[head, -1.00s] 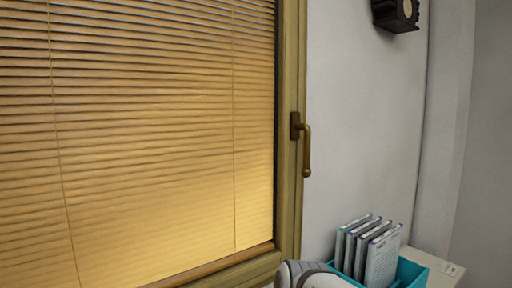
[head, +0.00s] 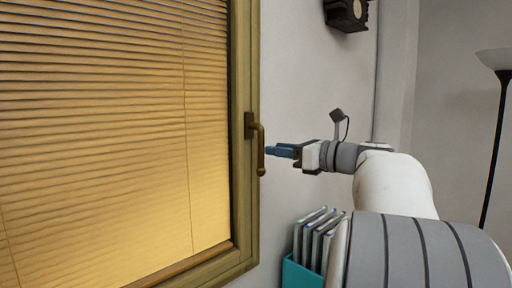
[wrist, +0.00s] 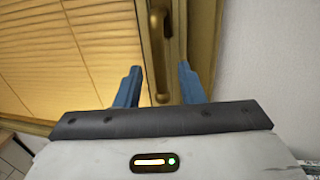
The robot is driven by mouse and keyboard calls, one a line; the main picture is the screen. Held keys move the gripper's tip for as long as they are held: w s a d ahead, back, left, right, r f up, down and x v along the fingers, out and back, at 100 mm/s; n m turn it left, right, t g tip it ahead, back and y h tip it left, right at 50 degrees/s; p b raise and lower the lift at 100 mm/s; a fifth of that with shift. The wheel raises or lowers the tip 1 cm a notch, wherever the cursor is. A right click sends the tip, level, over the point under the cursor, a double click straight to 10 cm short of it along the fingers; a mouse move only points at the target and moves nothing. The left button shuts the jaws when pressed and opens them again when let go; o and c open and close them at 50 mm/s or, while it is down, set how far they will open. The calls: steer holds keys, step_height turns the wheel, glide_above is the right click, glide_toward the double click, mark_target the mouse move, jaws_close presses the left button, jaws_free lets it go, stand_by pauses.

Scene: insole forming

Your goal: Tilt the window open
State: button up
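The window (head: 110,130) has a wooden frame and lowered tan blinds, and its sash looks closed. Its bronze handle (head: 261,150) sits on the right side of the frame and hangs straight down. My gripper (head: 270,151) is just right of the handle in the head view, its blue fingers pointing at it. In the wrist view, my gripper (wrist: 157,75) is open, and the handle (wrist: 159,60) shows between and beyond the two fingers. I cannot tell whether a finger touches it.
A teal holder (head: 297,275) with several upright booklets (head: 316,236) stands below my arm. A dark wall-mounted object (head: 346,14) hangs above. A floor lamp (head: 497,130) stands at the far right.

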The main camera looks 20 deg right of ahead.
mark_target(261, 166)
steer(key=x, duration=0.6)
steer(key=shift+p, duration=0.35)
steer(key=shift+c, duration=0.3)
jaws_close()
